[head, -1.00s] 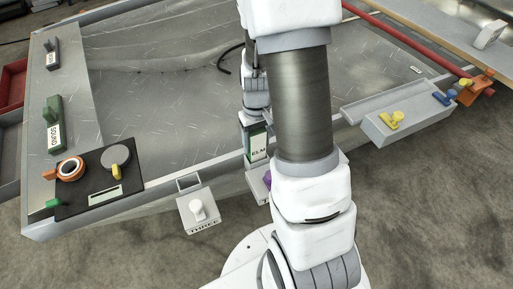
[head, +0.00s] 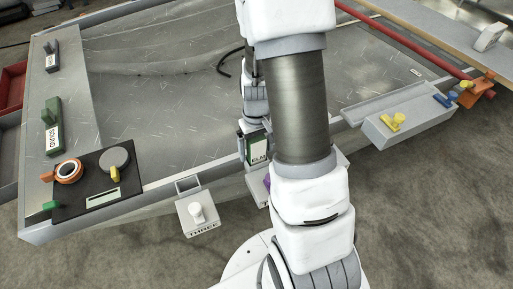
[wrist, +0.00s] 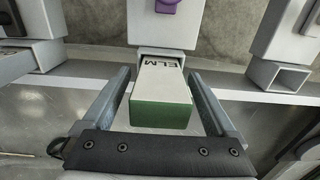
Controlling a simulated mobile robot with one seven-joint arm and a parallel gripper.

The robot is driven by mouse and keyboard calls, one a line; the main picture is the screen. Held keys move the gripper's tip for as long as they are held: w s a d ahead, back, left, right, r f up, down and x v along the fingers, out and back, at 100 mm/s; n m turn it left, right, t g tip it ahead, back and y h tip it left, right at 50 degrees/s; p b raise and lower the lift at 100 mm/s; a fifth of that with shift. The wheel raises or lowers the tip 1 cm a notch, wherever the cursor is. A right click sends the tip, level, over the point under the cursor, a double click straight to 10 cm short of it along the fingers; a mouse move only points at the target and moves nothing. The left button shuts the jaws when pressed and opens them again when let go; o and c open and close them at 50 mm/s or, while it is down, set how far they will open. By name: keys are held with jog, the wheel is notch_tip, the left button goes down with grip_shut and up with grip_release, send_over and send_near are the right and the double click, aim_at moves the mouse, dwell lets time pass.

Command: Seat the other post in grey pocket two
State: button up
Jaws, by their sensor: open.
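The post labelled ELM (head: 258,147) has a green end and a white label face. It stands at the near edge of the metal panel, at a grey pocket beside a box with a purple knob. In the wrist view the ELM post (wrist: 161,100) lies between my fingers, its lower end at the mouth of the pocket (wrist: 160,52). How deep it sits is unclear. My gripper (wrist: 163,95) is open, with gaps on both sides of the post. Its tips are partly hidden in the head view. A green post labelled SOUND (head: 53,128) stands on the left strip.
An empty grey pocket (head: 187,184) adjoins the box labelled THREE (head: 200,215); an empty pocket (wrist: 279,76) shows right in the wrist view. A black plate (head: 98,187) with dials lies left. A grey box (head: 410,123) with yellow and blue knobs stands right. The panel's middle is mostly clear.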

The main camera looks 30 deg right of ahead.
notch_tip(320, 180, up, 12)
jog(key=p, duration=0.4)
jog(key=shift+f, duration=0.2)
jog(key=shift+a+r, duration=0.1)
jog(key=shift+r, duration=0.55)
jog(key=s+a+r+t, duration=0.2)
jog(key=s+a+r, duration=0.3)
jog(key=r, duration=0.4)
jog(key=s+a+r+t, duration=0.3)
jog(key=s+a+r, duration=0.2)
jog(key=r, duration=0.5)
jog(key=shift+s+a+n+t, duration=0.2)
jog(key=shift+s+n+t, duration=0.15)
jog(key=shift+s, duration=0.85)
notch_tip(320, 180, up, 16)
jog(key=p, duration=1.6)
